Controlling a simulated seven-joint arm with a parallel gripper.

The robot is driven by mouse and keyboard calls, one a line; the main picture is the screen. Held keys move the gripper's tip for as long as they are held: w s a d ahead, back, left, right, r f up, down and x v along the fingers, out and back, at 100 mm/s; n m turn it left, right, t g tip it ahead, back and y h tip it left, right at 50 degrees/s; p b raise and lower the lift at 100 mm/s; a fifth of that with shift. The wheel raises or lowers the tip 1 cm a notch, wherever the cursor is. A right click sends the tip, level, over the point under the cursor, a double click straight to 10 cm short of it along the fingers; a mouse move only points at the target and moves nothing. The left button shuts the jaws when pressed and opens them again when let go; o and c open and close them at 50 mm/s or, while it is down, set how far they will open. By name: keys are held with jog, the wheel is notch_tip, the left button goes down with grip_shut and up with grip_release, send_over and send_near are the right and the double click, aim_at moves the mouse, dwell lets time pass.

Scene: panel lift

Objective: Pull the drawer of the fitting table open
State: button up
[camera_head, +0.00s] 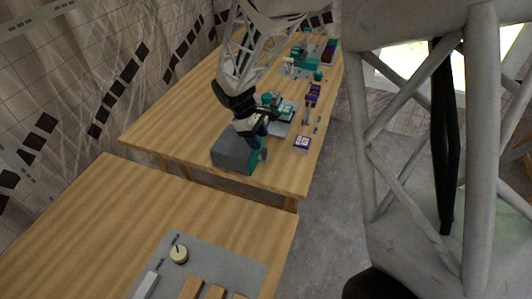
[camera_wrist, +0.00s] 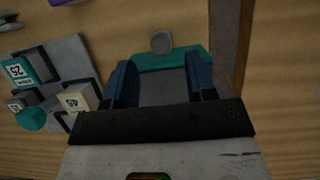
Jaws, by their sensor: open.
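A grey drawer box (camera_head: 228,150) stands on the fitting table (camera_head: 185,108), with a teal front (camera_head: 254,161) facing right and a grey round knob (camera_head: 264,154). My gripper (camera_head: 259,131) points down over the front end of the box. In the wrist view the blue fingers of my gripper (camera_wrist: 160,60) are apart, with nothing held between them. The teal front (camera_wrist: 180,57) shows past the fingertips, and the knob (camera_wrist: 161,42) juts out beyond it, apart from the fingers. The drawer looks shut against the box, though the seam is partly hidden.
A grey board (camera_wrist: 65,60) with teal and cream labelled blocks lies beside the box. A purple-and-white block (camera_head: 302,143) sits near the table's right edge. A nearer table (camera_head: 120,215) holds a grey mat with a knobbed disc. Bare wood lies in front of the knob.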

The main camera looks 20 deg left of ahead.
aim_at(264, 149)
jog(key=shift+x, duration=3.45)
grip_shut()
